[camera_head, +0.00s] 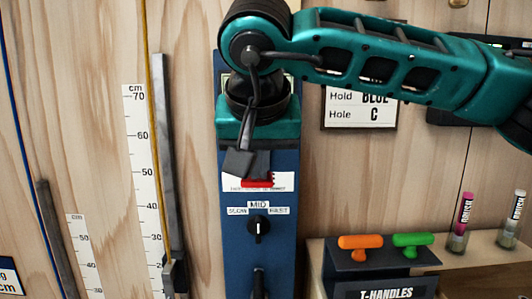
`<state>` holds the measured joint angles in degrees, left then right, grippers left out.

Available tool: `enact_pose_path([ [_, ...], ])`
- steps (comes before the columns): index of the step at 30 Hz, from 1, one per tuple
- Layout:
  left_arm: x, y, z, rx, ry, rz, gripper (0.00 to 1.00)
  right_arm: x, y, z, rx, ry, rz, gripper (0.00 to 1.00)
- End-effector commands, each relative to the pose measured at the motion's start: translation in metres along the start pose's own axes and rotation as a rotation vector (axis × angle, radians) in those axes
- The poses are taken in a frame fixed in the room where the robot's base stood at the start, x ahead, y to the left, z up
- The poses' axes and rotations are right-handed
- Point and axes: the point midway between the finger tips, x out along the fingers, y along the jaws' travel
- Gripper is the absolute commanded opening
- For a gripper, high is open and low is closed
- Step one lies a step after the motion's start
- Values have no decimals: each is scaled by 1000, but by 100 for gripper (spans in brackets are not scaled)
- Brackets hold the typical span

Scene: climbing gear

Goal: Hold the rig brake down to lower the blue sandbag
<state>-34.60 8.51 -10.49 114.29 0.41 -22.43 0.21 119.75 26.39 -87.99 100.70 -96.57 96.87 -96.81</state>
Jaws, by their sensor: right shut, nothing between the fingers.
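The blue rig panel (235,262) stands upright against the wooden wall in the middle of the view. A red part (258,183), which may be the brake, shows on a white label on it. My right gripper (246,168) comes down from above in front of the panel, its dark fingers shut and empty. They partly hide the red part; I cannot tell whether they touch it. The blue sandbag is not in view. My left gripper is not in view.
A dark knob (258,229) marked slow, mid and fast sits below the red part. A cm scale (146,190) and a yellow rope (153,120) run down the wall to the left. Orange (360,241) and green (413,239) T-handles stand on a holder at right.

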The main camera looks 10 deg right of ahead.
Motion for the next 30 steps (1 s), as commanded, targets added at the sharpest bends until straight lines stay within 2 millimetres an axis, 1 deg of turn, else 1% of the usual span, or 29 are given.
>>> enact_pose_path([
  [1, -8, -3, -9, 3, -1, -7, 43, -18, -4, -6, -5, 2, -1, 0],
  [2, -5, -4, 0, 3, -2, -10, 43, -22, -4, -3, -4, 4, -2, 0],
  [3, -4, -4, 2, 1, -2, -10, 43, -31, -4, -2, -2, 7, -3, 0],
  [6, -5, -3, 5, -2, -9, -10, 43, -56, -3, 0, 0, 8, -3, 0],
  [9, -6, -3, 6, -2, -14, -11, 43, -77, -3, 1, 0, 8, -3, 0],
  [13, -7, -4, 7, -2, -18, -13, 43, -96, -3, 2, 1, 7, -3, 0],
  [15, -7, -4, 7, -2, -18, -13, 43, -103, -2, 2, 2, 8, -3, 0],
  [18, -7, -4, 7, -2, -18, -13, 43, -108, -2, 3, 2, 7, -3, 0],
  [30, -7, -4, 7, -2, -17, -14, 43, -110, -2, 3, 3, 7, -3, 0],
])
